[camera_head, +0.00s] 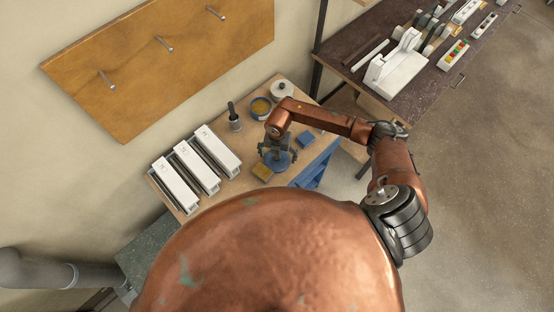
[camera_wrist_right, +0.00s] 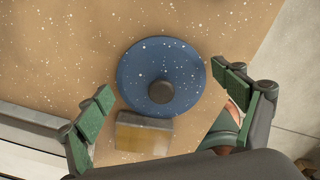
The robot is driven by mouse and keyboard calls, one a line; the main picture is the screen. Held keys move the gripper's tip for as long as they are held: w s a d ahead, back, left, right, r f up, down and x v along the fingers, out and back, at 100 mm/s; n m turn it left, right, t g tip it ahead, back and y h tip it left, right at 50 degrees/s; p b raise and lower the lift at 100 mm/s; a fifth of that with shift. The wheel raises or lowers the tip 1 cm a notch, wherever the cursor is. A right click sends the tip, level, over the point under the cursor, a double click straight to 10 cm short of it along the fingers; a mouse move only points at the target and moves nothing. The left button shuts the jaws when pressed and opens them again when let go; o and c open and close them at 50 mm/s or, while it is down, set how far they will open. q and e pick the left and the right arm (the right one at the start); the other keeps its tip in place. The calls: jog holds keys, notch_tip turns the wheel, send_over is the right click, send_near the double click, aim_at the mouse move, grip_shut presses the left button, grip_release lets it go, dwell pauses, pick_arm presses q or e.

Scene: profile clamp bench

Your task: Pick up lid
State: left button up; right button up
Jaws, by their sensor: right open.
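The lid (camera_wrist_right: 140,75) is a speckled blue disc with a dark round knob (camera_wrist_right: 161,92). It lies flat on the wooden bench top in the right wrist view. In the head view the lid (camera_head: 284,166) is partly hidden under my right gripper (camera_head: 276,154). My right gripper is open and empty above it. In the right wrist view the green-padded fingers (camera_wrist_right: 168,95) stand wide apart on either side of the knob. The fingers look clear of the lid. The height between them is hard to judge. My left gripper is out of view.
A yellow and grey block (camera_wrist_right: 143,133) lies close beside the lid. A blue rack (camera_head: 314,172) and a small blue block (camera_head: 305,138) are to the right.

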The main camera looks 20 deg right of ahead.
jog(key=shift+s, duration=0.1)
jog(key=c, duration=1)
jog(key=shift+f, duration=0.1)
jog(key=shift+c, duration=0.8)
jog(key=shift+s, duration=0.15)
jog(key=shift+c, duration=0.5)
